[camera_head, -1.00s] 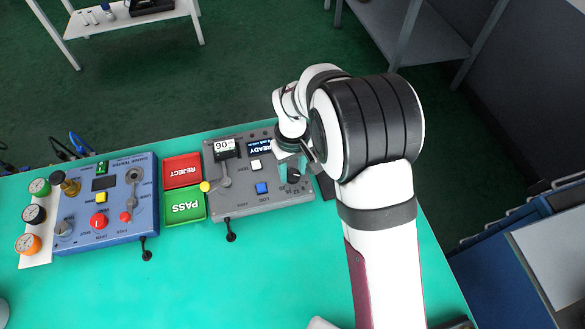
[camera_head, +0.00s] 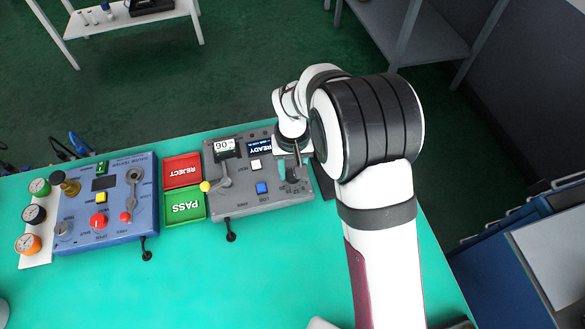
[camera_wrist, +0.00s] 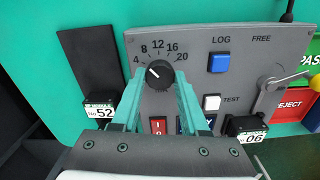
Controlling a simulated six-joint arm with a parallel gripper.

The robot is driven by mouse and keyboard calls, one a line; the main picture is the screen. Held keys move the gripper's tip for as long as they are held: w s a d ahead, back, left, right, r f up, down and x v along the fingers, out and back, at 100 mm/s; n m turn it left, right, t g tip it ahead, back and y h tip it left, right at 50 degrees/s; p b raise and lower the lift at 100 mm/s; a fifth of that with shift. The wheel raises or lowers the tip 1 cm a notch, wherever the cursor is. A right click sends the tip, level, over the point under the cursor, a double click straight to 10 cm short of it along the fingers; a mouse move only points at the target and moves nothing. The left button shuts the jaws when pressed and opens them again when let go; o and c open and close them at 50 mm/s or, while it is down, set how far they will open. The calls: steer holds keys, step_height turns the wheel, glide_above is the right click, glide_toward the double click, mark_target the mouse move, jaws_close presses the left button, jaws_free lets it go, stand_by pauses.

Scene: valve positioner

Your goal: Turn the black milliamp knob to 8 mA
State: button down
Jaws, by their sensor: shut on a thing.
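The black milliamp knob (camera_wrist: 159,74) sits on the grey positioner panel (camera_wrist: 205,60), under a scale reading 4, 8, 12, 16, 20. Its white pointer mark points up and left, toward the 4-to-8 side; the exact reading is too small to tell. My gripper (camera_wrist: 160,76) has its two teal fingers on either side of the knob and is shut on it. In the head view my gripper (camera_head: 291,172) is over the right part of the grey panel (camera_head: 236,200), and the knob is mostly hidden there.
A blue LOG button (camera_wrist: 219,62), a white TEST button (camera_wrist: 211,102) and a red rocker switch (camera_wrist: 158,125) are close by. A lever (camera_head: 223,176) stands left on the panel. REJECT (camera_head: 182,171) and PASS (camera_head: 185,205) trays and a blue tester (camera_head: 75,235) lie further left.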

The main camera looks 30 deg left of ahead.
steer(key=shift+m, duration=0.8)
steer(key=shift+c, duration=2.1)
jaws_free()
steer(key=shift+r, duration=0.1)
step_height(320, 180, up, 16)
